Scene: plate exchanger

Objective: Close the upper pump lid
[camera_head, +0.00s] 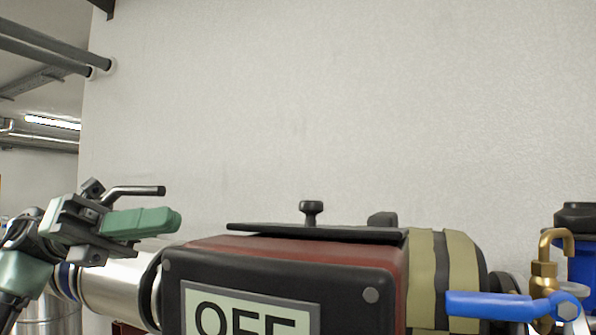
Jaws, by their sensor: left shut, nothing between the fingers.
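The upper pump lid (270,231) is a thin dark plate with a black knob (311,212) on it. It lies nearly flat across the top of the red and black pump box (330,262). I cannot tell from this low angle whether it is fully seated. The box's front carries a pale plate (252,312) with cut-off lettering that appears to read "OFF". My left gripper (165,221) has green fingers, is shut and empty, and appears left of the lid, apart from it in the picture. My right gripper is not in view.
A blue lever (500,305) and a brass fitting (543,275) stand at the right. An olive-and-black banded cylinder (450,275) adjoins the box. A silver pipe (115,283) lies at the left. The space above the lid looks clear before the pale wall (330,100).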

